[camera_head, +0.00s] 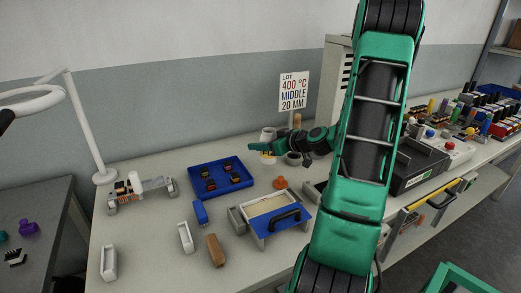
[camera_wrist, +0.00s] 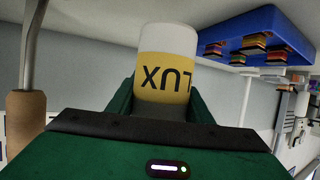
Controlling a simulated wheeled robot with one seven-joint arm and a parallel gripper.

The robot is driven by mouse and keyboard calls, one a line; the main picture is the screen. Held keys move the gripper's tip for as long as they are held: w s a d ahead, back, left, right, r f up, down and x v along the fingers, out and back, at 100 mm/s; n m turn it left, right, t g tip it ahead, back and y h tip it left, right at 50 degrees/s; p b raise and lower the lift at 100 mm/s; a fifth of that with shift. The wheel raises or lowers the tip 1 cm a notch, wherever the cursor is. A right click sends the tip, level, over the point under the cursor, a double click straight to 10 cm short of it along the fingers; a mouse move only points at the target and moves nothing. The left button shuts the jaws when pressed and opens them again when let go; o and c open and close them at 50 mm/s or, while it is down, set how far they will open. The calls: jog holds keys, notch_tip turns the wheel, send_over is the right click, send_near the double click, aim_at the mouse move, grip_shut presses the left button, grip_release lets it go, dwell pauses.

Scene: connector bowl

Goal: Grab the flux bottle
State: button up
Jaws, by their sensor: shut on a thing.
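The flux bottle (camera_wrist: 168,72) is white with a yellow label, and the black letters "LUX" read upside down in the wrist view. It stands between the green fingers of my gripper, which are shut on it. In the head view the bottle (camera_head: 267,154) is small and partly covered by my gripper (camera_head: 262,147), which reaches in from the right at the back of the bench. I cannot tell whether the bottle's base touches the bench.
A blue tray (camera_head: 195,187) with several small parts lies left of my gripper. A grey cup (camera_head: 293,159) and an orange knob-like item (camera_head: 281,183) are close by. A wooden-handled tool (camera_wrist: 26,122) shows at the wrist view's left. A sign (camera_head: 293,91) stands behind.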

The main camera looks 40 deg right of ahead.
jog(key=s+a+r, duration=0.3)
jog(key=a+r, duration=0.3)
jog(key=a, duration=0.4)
jog(key=shift+a+r, duration=0.2)
jog(key=shift+r, duration=0.05)
jog(key=shift+s+a, duration=0.1)
jog(key=shift+s, duration=0.05)
dwell(1.4)
